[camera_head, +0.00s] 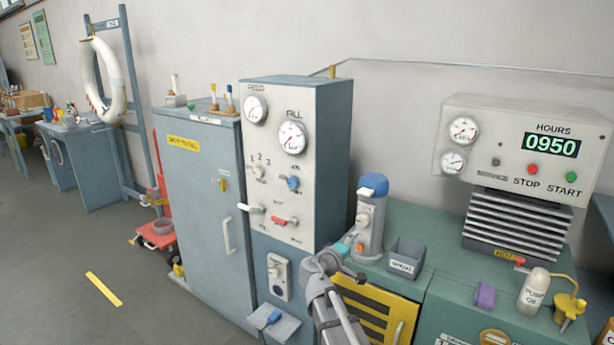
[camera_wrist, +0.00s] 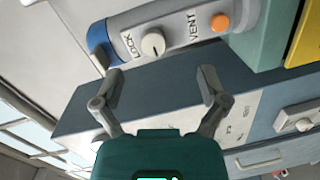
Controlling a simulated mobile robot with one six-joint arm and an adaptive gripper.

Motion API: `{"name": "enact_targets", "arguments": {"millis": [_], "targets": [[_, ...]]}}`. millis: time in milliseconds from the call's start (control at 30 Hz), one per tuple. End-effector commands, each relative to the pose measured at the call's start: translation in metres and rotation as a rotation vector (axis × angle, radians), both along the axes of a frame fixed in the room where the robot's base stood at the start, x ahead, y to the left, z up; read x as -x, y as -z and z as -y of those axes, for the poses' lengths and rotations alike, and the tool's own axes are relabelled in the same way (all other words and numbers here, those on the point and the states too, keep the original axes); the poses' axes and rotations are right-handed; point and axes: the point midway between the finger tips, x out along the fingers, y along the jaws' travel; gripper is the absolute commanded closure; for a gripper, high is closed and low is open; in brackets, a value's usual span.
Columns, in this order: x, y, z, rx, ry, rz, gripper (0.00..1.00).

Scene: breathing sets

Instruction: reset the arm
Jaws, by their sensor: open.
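My gripper (camera_wrist: 158,73) is open in the wrist view, its two fingers spread with nothing between them. The grey cylinder (camera_wrist: 182,28) with LOCK and VENT markings, a white knob and an orange button shows beyond the fingertips. In the head view my arm reaches up from the bottom middle, in front of the control panel and the yellow grille. The same cylinder (camera_head: 369,230) stands upright there with a blue cap, behind and right of my arm's end. The fingers are too small to make out clearly in the head view.
A tall panel (camera_head: 325,180) with gauges and switches stands beside a grey cabinet (camera_head: 195,215). The green bench (camera_head: 440,258) holds a small grey bin (camera_head: 406,255), a purple block (camera_head: 484,296) and an oil bottle (camera_head: 533,292). Open floor (camera_head: 60,260) lies at left.

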Motion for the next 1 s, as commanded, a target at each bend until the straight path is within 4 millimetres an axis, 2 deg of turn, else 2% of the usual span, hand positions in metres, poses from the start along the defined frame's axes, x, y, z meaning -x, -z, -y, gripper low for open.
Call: {"name": "enact_targets", "arguments": {"millis": [67,300,500,767,1000], "targets": [[0.011,0.001,0.014,-0.060,0.043,-0.024,0.07],[0.052,0.025,0.049,-0.305,0.197,-0.141,0.07],[0.092,0.046,0.063,-0.521,0.315,-0.261,0.07],[0.146,0.065,0.061,-0.803,0.436,-0.443,0.07],[0.195,0.069,0.040,-1.058,0.502,-0.627,0.07]]}}
